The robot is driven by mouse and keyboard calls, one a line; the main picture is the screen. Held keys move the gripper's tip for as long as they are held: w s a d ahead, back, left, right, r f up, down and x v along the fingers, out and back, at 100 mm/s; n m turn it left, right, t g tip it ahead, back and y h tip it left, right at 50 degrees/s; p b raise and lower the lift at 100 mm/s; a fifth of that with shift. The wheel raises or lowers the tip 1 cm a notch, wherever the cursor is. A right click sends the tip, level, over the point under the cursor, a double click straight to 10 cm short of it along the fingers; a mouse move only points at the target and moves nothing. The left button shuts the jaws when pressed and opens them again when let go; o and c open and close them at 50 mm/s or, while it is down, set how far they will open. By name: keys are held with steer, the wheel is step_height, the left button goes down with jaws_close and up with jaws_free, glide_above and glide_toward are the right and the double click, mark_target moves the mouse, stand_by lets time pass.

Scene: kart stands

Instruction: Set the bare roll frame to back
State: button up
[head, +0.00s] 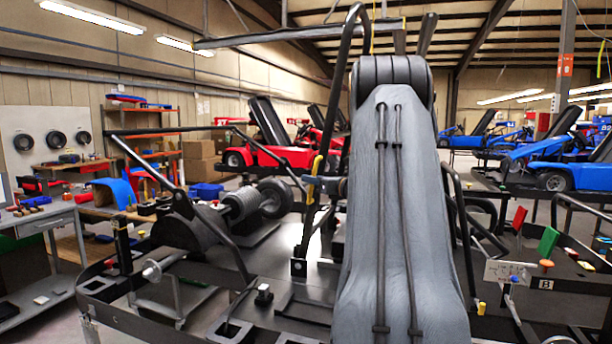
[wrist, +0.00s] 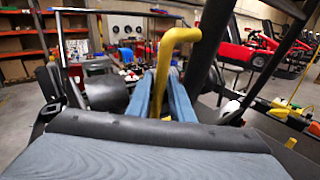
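The roll frame is a black tubular hoop (head: 336,120) in the middle of the head view. It stands steeply, leaning a little to the right, above a pivot bracket on the dark stand deck. A yellow handle (head: 312,180) sits on its left side. In the wrist view the handle (wrist: 179,37) bends down beside a thick black tube (wrist: 208,45). My gripper (wrist: 162,88) has its two blue fingers on either side of this handle, apparently closed on it. My arm hides the fingers and the frame's right part in the head view.
A stand deck (head: 285,235) lies under the frame, with a spring unit (head: 240,203) at left. A control panel (head: 508,272) with coloured levers is at right. A workbench (head: 45,225) stands far left. Red karts (head: 280,155) and blue karts (head: 565,165) stand behind.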

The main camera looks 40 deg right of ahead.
steer(key=shift+w+d+p, duration=0.2)
steer(key=shift+w+p, duration=0.35)
steer(key=shift+w, duration=1.2)
jaws_close()
